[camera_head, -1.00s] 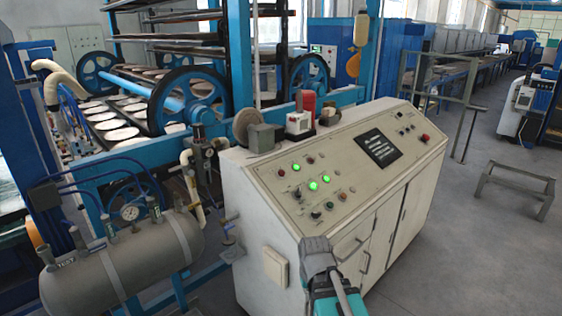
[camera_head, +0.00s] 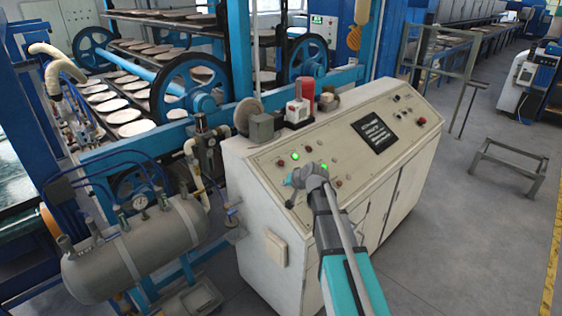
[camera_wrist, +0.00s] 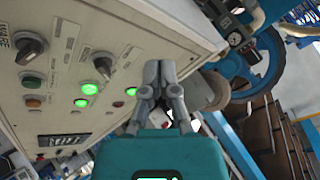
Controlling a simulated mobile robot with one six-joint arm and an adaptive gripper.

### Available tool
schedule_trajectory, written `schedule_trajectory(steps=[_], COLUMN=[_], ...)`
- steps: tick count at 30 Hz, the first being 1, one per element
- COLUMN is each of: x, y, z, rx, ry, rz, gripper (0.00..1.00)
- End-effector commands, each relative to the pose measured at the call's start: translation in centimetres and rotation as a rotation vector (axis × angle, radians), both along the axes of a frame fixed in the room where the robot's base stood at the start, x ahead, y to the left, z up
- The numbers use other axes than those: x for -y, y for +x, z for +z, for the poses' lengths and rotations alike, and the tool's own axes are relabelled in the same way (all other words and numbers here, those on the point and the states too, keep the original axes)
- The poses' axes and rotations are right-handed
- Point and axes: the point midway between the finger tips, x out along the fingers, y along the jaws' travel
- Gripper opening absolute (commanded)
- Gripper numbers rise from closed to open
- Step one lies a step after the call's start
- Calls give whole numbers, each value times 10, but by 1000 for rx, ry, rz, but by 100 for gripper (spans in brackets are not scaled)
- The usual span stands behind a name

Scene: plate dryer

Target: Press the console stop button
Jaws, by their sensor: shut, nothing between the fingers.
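The cream console (camera_head: 240,215) stands in the middle of the head view with a sloped panel of lamps, knobs and buttons. Red buttons show on it, one at the right end (camera_head: 422,120) and one near my gripper (camera_head: 338,183). I cannot read which is the stop button. My gripper (camera_head: 290,182) is shut and empty over the panel's lower left part and hides some controls. In the wrist view, my gripper's closed fingers (camera_wrist: 158,70) are in front of the panel, near a black knob (camera_wrist: 103,66). A red button (camera_wrist: 33,102) and several lit green lamps (camera_wrist: 89,88) show there.
A red cylinder (camera_head: 306,88) and small boxes stand along the console's back edge. A grey tank (camera_head: 140,248) with pipes is at the left, and a blue machine with wheels (camera_head: 190,90) is behind. A low metal frame (camera_head: 508,165) stands on open floor at the right.

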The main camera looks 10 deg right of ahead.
Motion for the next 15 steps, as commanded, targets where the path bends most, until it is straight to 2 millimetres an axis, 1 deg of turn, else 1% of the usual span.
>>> schedule_trajectory(steps=[1,3,6,9,10,12,15], x=[5,12,23,35,38,44,48], y=[30,58,92,115,121,130,137], z=[10,23,41,54,57,63,67], rx=[49,113,191,248,261,285,304], ry=[49,116,199,265,279,307,330], rz=[-39,-92,-167,-231,-246,-275,-299], gripper=[0,0,0,0,0,0,0])
